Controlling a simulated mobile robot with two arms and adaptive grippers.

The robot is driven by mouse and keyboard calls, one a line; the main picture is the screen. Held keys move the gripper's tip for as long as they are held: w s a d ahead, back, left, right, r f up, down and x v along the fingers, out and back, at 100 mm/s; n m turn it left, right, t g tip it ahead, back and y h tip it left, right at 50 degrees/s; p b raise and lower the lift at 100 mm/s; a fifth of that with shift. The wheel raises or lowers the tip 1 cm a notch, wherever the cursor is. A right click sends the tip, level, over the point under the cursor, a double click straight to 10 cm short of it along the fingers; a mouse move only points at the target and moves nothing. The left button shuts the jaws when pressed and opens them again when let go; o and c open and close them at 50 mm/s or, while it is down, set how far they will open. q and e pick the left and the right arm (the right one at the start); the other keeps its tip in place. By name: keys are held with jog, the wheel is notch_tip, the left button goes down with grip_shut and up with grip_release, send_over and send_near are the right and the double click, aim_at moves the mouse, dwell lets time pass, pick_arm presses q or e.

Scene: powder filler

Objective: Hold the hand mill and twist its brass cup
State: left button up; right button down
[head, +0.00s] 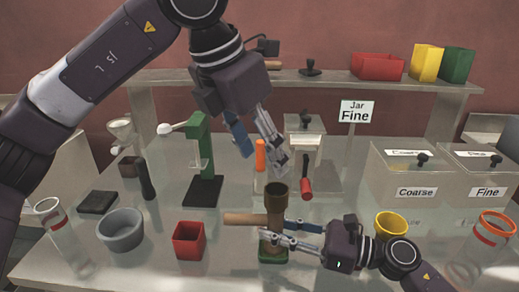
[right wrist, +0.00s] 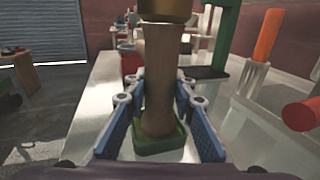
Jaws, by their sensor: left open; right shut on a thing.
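The hand mill (head: 275,205) stands upright on a small green base (head: 272,255) at the front middle of the table. Its brown body (right wrist: 159,70) shows close up in the right wrist view, with the brass cup (right wrist: 166,9) at its top, cut by the frame edge. The cup (head: 276,188) looks dark in the head view. My right gripper (head: 274,230) comes in from the right and is shut on the mill's lower body, its blue pads on either side. My left gripper (head: 263,153) is open and empty, above and behind the mill.
A light wooden rod (head: 245,219) juts left beside the mill. A red box (head: 188,241) and grey bowl (head: 120,231) stand left. A green stand (head: 203,160), orange cylinder (head: 260,153) and red-handled tool (head: 306,178) stand behind. A yellow cup (head: 391,224) is right, near my right arm.

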aim_at(277, 190)
pick_arm(q)
jog(key=shift+r, duration=0.25)
jog(key=w+d+f+n+y, duration=0.1)
jog(key=f+n, duration=0.2)
jog(key=w+d+f+n+t+y, duration=0.1)
jog(key=f+n, duration=0.2)
jog(key=f, duration=0.1)
jog(key=w+d+f+n+y, duration=0.1)
jog(key=f+n, duration=0.2)
jog(key=f, duration=0.1)
jog(key=shift+w+d+f, duration=0.1)
dwell(0.8)
